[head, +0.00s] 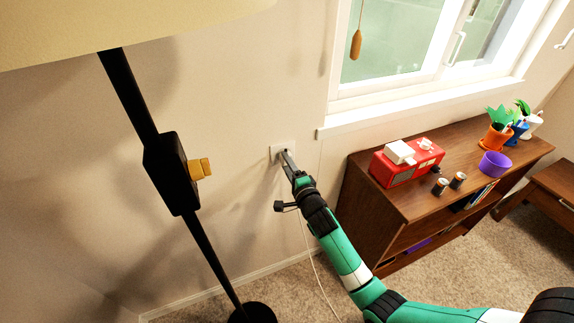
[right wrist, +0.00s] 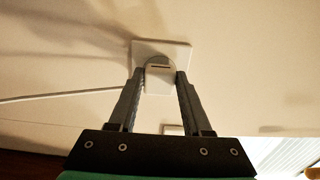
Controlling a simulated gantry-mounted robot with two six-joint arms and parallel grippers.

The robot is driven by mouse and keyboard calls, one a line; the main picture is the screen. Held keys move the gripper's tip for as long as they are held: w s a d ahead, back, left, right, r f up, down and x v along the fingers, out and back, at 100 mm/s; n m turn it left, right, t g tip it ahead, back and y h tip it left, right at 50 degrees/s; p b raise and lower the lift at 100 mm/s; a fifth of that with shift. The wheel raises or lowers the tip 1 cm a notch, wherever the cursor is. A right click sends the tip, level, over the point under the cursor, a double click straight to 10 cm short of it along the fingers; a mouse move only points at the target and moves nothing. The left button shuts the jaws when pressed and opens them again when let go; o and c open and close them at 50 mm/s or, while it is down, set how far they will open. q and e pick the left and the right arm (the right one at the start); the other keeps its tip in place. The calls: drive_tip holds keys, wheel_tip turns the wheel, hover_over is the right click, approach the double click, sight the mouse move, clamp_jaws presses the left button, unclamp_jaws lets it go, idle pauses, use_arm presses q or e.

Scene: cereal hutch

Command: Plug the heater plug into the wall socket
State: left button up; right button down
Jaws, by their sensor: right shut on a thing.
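The wall socket is a white plate (head: 282,152) low on the wall, left of the window; it also shows in the right wrist view (right wrist: 180,52). My right gripper (head: 287,160) is at the socket. In the right wrist view its fingers (right wrist: 160,84) are shut on the white heater plug (right wrist: 159,80), one on each side. The plug is right in front of the plate and overlaps it; I cannot tell how far its prongs are in. A white cord (right wrist: 60,96) runs left from the plug. My left gripper is not in view.
A black lamp stand (head: 165,165) with a yellow switch lever (head: 200,169) stands at left. A brown cabinet (head: 370,215) at right holds a red box (head: 404,163), batteries (head: 439,187), a purple bowl (head: 494,165) and pots. The white cord (head: 311,255) hangs to the carpet.

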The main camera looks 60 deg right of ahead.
drive_tip(key=shift+b, duration=0.3)
drive_tip(key=shift+w+d+b, duration=0.25)
drive_tip(key=shift+b, duration=0.05)
idle(0.8)
drive_tip(key=shift+c, duration=1.3)
unclamp_jaws()
drive_tip(key=p+v, duration=0.1)
drive_tip(key=v, duration=1)
drive_tip(key=shift+s+a+p, duration=0.15)
drive_tip(key=shift+s+p, duration=0.1)
drive_tip(key=shift+p, duration=0.15)
